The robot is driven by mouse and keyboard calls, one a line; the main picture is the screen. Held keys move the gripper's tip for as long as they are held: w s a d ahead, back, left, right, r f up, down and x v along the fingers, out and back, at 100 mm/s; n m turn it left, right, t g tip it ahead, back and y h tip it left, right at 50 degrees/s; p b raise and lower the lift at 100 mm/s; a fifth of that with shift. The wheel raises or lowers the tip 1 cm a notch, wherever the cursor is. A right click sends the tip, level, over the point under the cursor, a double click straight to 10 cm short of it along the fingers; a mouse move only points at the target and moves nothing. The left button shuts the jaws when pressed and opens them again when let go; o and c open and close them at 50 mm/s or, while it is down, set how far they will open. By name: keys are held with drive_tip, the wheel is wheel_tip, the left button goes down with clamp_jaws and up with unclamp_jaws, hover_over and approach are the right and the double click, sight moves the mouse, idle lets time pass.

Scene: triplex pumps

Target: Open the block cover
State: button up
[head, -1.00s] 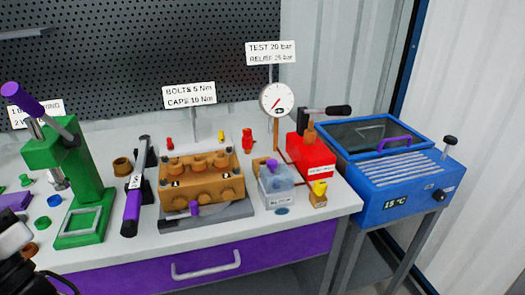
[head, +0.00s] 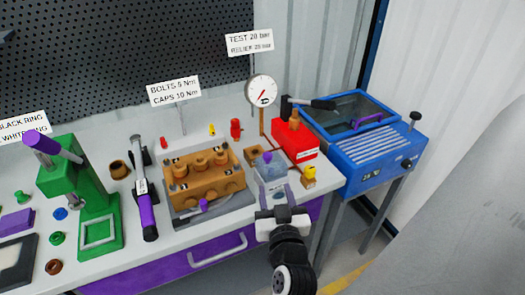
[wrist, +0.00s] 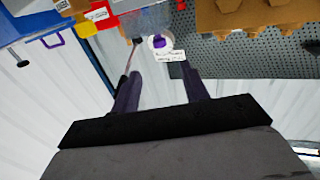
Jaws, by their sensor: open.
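A clear box-shaped cover (head: 268,172) with a purple knob (head: 267,157) and a white label stands at the front right of the bench, right of the brown pump block (head: 205,176). I take it for the block cover. My gripper (head: 275,194) is at the bench's front edge, just in front of the cover and partly hiding its front. In the wrist view the fingers (wrist: 162,88) are spread, with nothing between them. The purple knob (wrist: 158,42) and the label (wrist: 170,56) lie ahead of the gap between them. I see no contact with the knob.
A red pump (head: 292,140) with a dark lever and a gauge (head: 262,90) stand behind the cover. A small yellow-topped part (head: 309,174) is close on its right. A blue chiller (head: 375,158) stands further right. A torque wrench (head: 144,195) and green press (head: 80,195) are left.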

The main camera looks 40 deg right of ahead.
sight(268, 159)
drive_tip(key=b+x, duration=0.2)
drive_tip(key=x, duration=1)
drive_tip(key=shift+w+d+r+b, duration=0.15)
drive_tip(key=shift+w+d+b, duration=0.05)
drive_tip(key=shift+w+b, duration=0.1)
drive_tip(key=shift+w+d, duration=0.3)
drive_tip(key=shift+w, duration=0.15)
clamp_jaws()
